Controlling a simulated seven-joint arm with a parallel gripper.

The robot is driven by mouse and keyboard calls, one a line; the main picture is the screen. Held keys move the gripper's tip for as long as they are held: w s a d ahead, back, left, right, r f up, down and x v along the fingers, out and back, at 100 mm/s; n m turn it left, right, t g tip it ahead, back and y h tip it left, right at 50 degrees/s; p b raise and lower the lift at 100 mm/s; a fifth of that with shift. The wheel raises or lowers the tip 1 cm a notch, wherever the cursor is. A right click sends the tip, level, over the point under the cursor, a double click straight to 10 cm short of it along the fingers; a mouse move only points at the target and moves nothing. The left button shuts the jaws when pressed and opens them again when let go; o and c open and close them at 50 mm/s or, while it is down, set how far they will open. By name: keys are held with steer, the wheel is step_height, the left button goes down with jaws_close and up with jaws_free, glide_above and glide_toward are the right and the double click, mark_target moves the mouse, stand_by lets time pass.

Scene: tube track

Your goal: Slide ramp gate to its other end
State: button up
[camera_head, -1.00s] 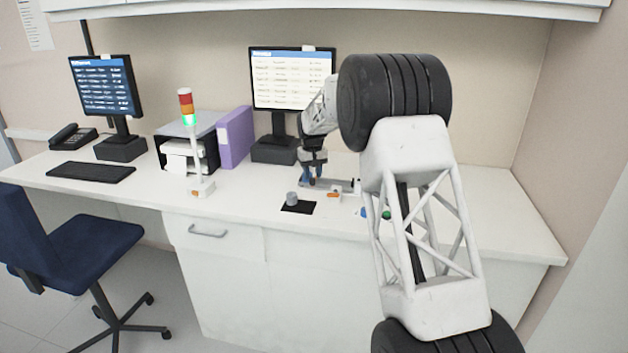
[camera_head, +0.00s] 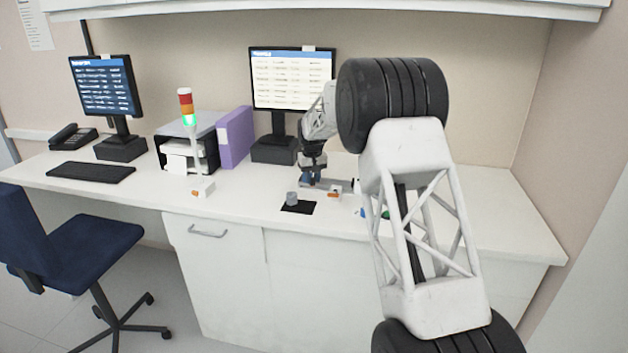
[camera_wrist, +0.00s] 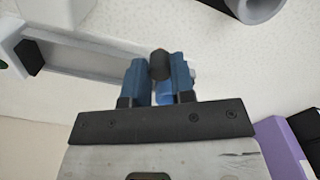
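My gripper (camera_head: 310,181) is low over the grey rail (camera_head: 335,184) on the desk, at the rail's left end. In the wrist view my gripper's two blue fingers (camera_wrist: 160,78) stand on either side of a dark knob (camera_wrist: 159,65) with a reddish top, and appear to touch it. This knob looks like the handle of the ramp gate; the gate's body is mostly hidden behind the fingers. The rail (camera_wrist: 85,58) also shows in the wrist view, running left from the fingers to a white block with a black face (camera_wrist: 28,57).
A grey cylinder (camera_head: 292,198) stands on a black square (camera_head: 299,208) in front of the rail. A small white and orange piece (camera_head: 334,193) is nearby. A green item (camera_head: 386,214) is partly behind my arm. A monitor (camera_head: 290,80) and purple binder (camera_head: 236,137) stand behind and left.

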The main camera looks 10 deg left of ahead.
steer(key=shift+c, duration=0.8)
steer(key=shift+s, duration=2.3)
steer(key=o, duration=0.5)
steer(key=shift+o, duration=0.2)
steer(key=shift+r, duration=0.1)
steer(key=shift+r, duration=2.4)
